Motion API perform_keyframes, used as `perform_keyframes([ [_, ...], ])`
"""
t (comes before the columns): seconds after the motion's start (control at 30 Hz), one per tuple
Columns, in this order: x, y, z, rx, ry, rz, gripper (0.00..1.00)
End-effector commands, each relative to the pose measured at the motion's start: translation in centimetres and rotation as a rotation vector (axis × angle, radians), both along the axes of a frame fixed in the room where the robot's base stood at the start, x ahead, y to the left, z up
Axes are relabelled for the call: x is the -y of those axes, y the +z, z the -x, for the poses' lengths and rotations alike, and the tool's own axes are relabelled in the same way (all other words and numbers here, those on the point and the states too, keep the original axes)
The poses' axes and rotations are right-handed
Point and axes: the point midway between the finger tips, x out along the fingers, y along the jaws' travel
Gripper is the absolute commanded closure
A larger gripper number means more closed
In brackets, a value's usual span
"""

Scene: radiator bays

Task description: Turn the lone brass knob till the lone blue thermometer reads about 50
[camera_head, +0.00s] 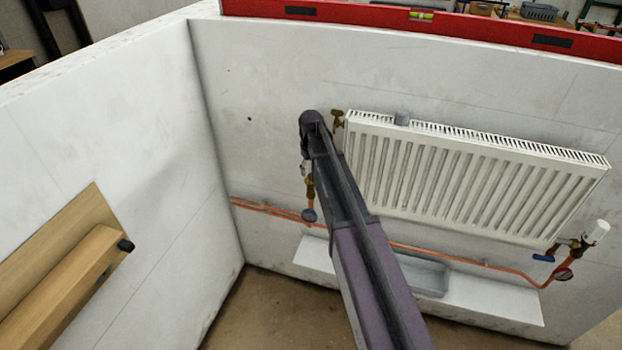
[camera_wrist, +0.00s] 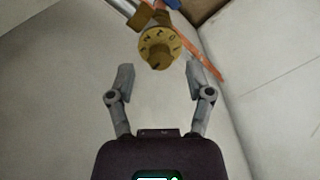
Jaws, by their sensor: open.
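The brass knob (camera_wrist: 157,48) shows in the wrist view as a round face with dark marks, just beyond and between my fingertips. My gripper (camera_wrist: 163,72) is open around empty space, its two grey fingers apart and not visibly touching the knob. In the head view my arm covers most of the gripper and the knob. A blue round dial (camera_head: 309,215), likely the thermometer, sits on the copper pipe below the brass valve (camera_head: 309,185) at the radiator's left. Its reading is too small to tell. In the wrist view a blue part (camera_wrist: 172,4) is cut off at the top edge.
A white radiator (camera_head: 460,180) hangs on the wall right of my arm. At its lower right are a white-capped valve (camera_head: 597,232), a blue lever (camera_head: 543,258) and another round dial (camera_head: 564,275). A grey tray (camera_head: 430,278) lies below. A side wall (camera_head: 110,150) stands close on the left.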

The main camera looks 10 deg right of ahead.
Motion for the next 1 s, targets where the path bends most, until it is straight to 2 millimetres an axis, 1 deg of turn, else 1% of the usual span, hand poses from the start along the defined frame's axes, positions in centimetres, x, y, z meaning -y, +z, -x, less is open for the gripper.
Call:
perform_keyframes([
  [0.03,0.0,-0.7,0.0,0.000,0.000,0.000,0.33],
  [0.23,0.0,-1.7,0.0,0.000,0.000,0.000,0.33],
  [0.73,0.0,-1.9,0.0,0.000,0.000,0.000,0.33],
  [0.77,0.0,-1.9,0.0,0.000,0.000,0.000,0.39],
  [0.8,0.0,-1.9,0.0,0.000,0.000,0.000,0.51],
  [0.87,0.0,-1.9,0.0,0.000,0.000,0.000,0.69],
  [0.9,0.0,-1.9,0.0,0.000,0.000,0.000,0.81],
  [0.97,0.0,-1.9,0.0,0.000,0.000,0.000,0.99],
  [1.0,0.0,-1.9,0.0,0.000,0.000,0.000,1.00],
])
